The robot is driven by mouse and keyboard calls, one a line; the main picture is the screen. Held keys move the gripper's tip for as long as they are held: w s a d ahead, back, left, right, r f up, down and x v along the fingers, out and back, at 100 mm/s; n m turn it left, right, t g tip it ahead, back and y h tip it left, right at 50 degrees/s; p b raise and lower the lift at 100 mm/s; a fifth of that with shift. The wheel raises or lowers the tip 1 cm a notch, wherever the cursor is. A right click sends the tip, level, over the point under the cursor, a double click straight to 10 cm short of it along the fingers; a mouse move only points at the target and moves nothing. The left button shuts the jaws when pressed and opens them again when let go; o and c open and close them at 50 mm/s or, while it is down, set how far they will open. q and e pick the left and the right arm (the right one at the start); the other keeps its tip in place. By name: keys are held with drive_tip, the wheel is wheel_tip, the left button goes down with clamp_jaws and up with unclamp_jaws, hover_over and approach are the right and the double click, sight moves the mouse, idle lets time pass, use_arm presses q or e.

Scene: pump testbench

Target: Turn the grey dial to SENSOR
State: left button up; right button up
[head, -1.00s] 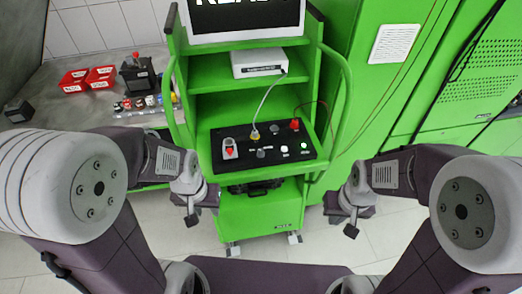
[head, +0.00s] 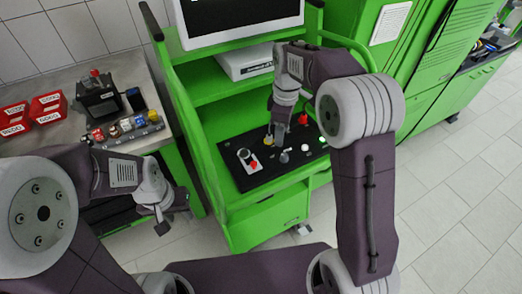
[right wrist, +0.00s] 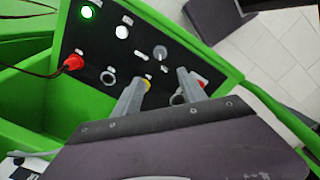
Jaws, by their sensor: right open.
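The grey dial (right wrist: 160,52) is a small round knob on the black panel (right wrist: 95,45) in the right wrist view, beside a white button. In the head view the dial (head: 284,157) shows near the panel's middle, just in front of my right gripper (head: 279,140). In the right wrist view my right gripper (right wrist: 160,82) is open and empty, its two fingers over the panel, apart from the dial. Its pointer direction and the SENSOR label are too small to read. My left gripper (head: 162,226) hangs low beside the cart, away from the panel; its jaws are unclear.
The green cart's side rail (right wrist: 270,110) runs near the panel. Red bins (head: 47,106) stand on the left bench.

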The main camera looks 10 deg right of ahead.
sight(285, 155)
drive_tip(key=shift+s+d+f, duration=0.4)
drive_tip(key=shift+d+f, duration=0.05)
drive_tip(key=shift+d, duration=0.15)
drive_tip(key=shift+s+d+f, duration=0.35)
drive_tip(key=shift+d+f, duration=0.05)
drive_tip(key=shift+d, duration=0.2)
drive_tip(key=shift+s+d+f, duration=0.1)
drive_tip(key=shift+d+f, duration=0.15)
drive_tip(key=shift+f, duration=0.5)
drive_tip(key=f, duration=0.2)
drive_tip(key=a+f, duration=0.1)
drive_tip(key=f, duration=0.1)
drive_tip(key=w+f, duration=0.1)
drive_tip(key=f, duration=0.1)
drive_tip(key=shift+a, duration=0.4)
drive_tip(key=shift+s+d+f, duration=0.25)
drive_tip(key=shift+d+f, duration=0.1)
drive_tip(key=shift+d, duration=0.1)
use_arm(q)
drive_tip(key=shift+s+d+r, duration=0.2)
drive_tip(key=shift+s+d, duration=0.05)
drive_tip(key=shift+d, duration=0.3)
drive_tip(key=shift+s+d+r, duration=0.2)
drive_tip(key=shift+d, duration=0.3)
use_arm(e)
drive_tip(key=shift+a, duration=0.1)
